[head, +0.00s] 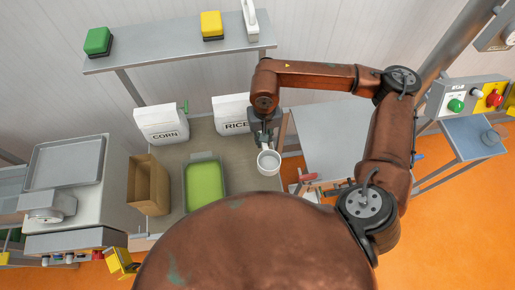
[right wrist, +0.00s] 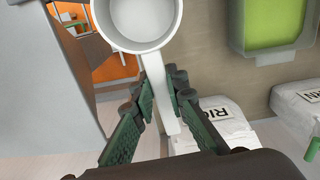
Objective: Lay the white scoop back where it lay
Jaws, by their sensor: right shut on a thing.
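The white scoop (head: 268,163) is off the front of the RICE bag, near the right edge of the worktable. My right gripper (head: 263,140) is shut on its handle. In the right wrist view the handle runs between the two green-padded fingers (right wrist: 163,98), and the round cup (right wrist: 143,18) lies beyond the fingertips. The cup's inside looks empty. I cannot tell how high the scoop is above the table. My left gripper is in neither view.
The RICE bag (head: 231,115) and CORN bag (head: 161,123) stand at the table's back. A green tray (head: 205,187) and an open cardboard box (head: 148,186) are further left. A shelf (head: 180,54) is above. Bare table (head: 237,152) shows between tray and scoop.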

